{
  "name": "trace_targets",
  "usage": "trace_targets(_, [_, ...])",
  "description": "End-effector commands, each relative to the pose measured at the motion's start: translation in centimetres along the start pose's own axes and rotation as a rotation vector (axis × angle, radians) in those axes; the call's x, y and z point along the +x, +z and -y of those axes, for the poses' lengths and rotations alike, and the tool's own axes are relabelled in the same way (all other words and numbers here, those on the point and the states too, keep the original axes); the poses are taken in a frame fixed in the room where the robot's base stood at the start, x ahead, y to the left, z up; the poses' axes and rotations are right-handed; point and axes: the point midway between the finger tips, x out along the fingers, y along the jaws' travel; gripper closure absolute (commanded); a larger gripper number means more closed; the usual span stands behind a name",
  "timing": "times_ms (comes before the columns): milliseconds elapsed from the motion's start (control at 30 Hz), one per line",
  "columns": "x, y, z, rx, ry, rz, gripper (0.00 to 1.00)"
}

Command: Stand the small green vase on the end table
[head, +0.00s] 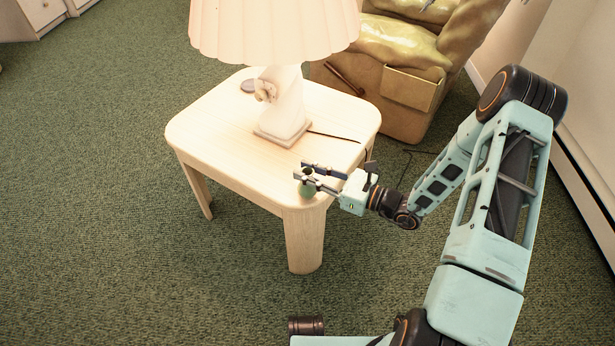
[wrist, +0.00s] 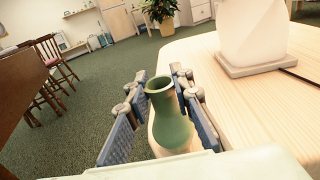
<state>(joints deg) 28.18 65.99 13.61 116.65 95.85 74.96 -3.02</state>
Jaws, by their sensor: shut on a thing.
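The small green vase (head: 306,189) is upright between the fingers of my gripper (head: 311,176), at the near corner of the end table (head: 220,124). In the wrist view the vase (wrist: 172,115) stands between the two blue-padded fingers (wrist: 160,110), its open mouth facing up. My gripper is shut on the vase. The pale wooden table top (wrist: 235,108) lies to the right of and under the vase's line of sight. The vase's lower end is partly hidden in the wrist view, so I cannot tell whether it touches the table.
A tan armchair (head: 400,65) stands behind the table. The table's front left area is clear.

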Motion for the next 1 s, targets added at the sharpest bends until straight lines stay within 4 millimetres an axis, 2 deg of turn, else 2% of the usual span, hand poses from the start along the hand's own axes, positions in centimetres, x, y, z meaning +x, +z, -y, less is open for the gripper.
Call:
trace_targets(67, [0.07,-1.15,-0.04,0.001,0.001,0.001,1.00])
trace_targets(433, [0.06,-1.49,0.00,-0.001,0.000,0.002,1.00])
trace_targets(467, [0.05,-1.50,0.00,-0.001,0.001,0.001,0.78])
trace_targets(600, [0.05,-1.40,0.00,-0.001,0.001,0.001,0.63])
trace_targets(1000, [-0.29,-0.97,0.05,0.000,-0.001,0.000,0.61])
